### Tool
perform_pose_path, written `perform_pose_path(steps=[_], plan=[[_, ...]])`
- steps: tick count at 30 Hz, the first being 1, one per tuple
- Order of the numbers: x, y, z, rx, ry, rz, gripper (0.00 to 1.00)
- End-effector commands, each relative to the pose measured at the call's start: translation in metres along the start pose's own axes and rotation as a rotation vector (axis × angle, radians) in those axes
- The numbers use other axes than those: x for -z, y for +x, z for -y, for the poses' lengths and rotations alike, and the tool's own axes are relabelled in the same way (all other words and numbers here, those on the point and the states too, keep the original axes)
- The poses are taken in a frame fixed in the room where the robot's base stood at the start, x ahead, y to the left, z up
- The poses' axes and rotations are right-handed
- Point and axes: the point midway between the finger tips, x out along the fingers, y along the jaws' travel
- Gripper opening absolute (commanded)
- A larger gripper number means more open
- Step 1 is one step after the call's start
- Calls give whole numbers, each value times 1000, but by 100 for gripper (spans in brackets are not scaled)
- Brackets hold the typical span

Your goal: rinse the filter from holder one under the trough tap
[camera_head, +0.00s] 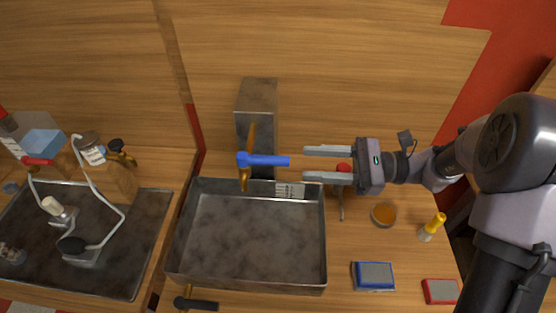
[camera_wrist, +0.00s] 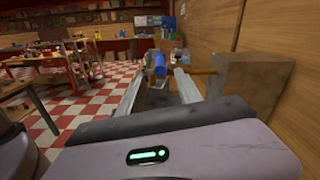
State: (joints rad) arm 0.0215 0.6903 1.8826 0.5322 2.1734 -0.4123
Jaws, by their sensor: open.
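The trough (camera_head: 250,282) is a grey metal basin in the middle of the head view. Its tap has a brass spout (camera_head: 246,182) and a blue lever (camera_head: 268,160) pointing right. My gripper (camera_head: 304,164) is open and empty, just right of the lever's end, with its fingers pointing at it. In the wrist view the blue lever (camera_wrist: 160,65) shows ahead between the fingers, apart from them. A blue-framed grey pad (camera_head: 374,276) and a red-framed grey pad (camera_head: 440,291) lie on the counter right of the trough. I cannot tell which is the filter; holder one is not identifiable.
A grey block (camera_head: 258,95) stands behind the tap. An amber dish (camera_head: 383,214) and a yellow-topped item (camera_head: 433,228) stand on the right. A dark tray (camera_head: 120,280) with curved metal tubes is at left. A wooden wall rises behind.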

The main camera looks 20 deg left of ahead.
Motion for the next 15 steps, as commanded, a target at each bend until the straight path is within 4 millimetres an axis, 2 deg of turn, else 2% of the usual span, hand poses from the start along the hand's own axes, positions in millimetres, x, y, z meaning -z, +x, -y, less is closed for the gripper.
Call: perform_pose_path(steps=[3,7,10,15], plan=[[2,30,-2,-5,-1,0,41],[1,58,-2,-5,-1,-1,41],[1,74,-1,-4,-1,-1,41],[0,88,-1,-2,0,-1,41]])
